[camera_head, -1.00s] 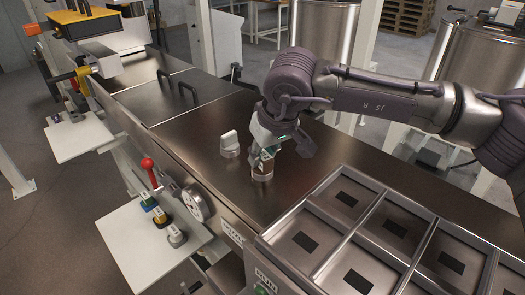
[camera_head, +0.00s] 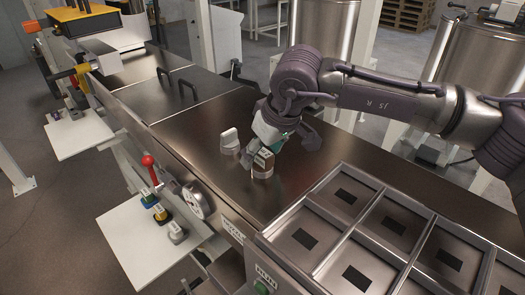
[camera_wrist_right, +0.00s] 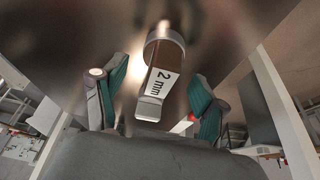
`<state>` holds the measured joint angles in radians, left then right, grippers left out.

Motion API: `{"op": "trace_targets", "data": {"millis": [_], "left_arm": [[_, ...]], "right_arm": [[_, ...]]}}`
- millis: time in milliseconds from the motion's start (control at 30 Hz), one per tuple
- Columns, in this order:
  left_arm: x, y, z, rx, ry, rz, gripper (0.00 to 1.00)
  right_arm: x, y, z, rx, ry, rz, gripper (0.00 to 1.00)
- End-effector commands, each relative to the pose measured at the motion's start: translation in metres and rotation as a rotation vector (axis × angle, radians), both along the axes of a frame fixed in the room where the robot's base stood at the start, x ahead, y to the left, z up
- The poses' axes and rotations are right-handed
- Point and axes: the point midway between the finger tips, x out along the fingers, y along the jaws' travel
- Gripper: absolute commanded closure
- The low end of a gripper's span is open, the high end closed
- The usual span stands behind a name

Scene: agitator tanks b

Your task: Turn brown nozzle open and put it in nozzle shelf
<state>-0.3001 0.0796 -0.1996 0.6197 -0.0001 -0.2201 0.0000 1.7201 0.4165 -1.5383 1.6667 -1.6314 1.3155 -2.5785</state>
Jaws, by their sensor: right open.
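The brown nozzle (camera_head: 262,168) stands on the dark steel machine top, under my right gripper (camera_head: 280,142). In the right wrist view its grey handle with a "2 mm" label and a brown side (camera_wrist_right: 159,78) lies between the teal finger pads of my right gripper (camera_wrist_right: 157,97). The fingers are open, with gaps on both sides of the handle. A white nozzle (camera_head: 229,141) stands to the left on the same top. My left gripper is not in view.
A divided metal tray (camera_head: 335,205) lies to the right of the nozzle. A red-knobbed lever (camera_head: 148,161) and a round gauge (camera_head: 195,202) sit on the machine's side by the shelf. Another white shelf (camera_head: 78,135) is farther back. The top behind the nozzles has lids with handles (camera_head: 180,88).

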Motion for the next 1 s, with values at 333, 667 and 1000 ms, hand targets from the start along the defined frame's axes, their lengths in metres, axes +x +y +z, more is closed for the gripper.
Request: {"op": "trace_targets", "data": {"millis": [333,667,1000], "left_arm": [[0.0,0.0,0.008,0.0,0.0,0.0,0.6],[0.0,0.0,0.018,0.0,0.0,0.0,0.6],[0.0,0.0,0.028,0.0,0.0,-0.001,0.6]], "right_arm": [[0.0,0.0,0.016,0.0,0.0,0.0,0.28],[0.0,0.0,0.036,0.001,-0.001,0.0,0.28],[0.0,0.0,0.057,0.001,-0.001,-0.001,0.28]]}}
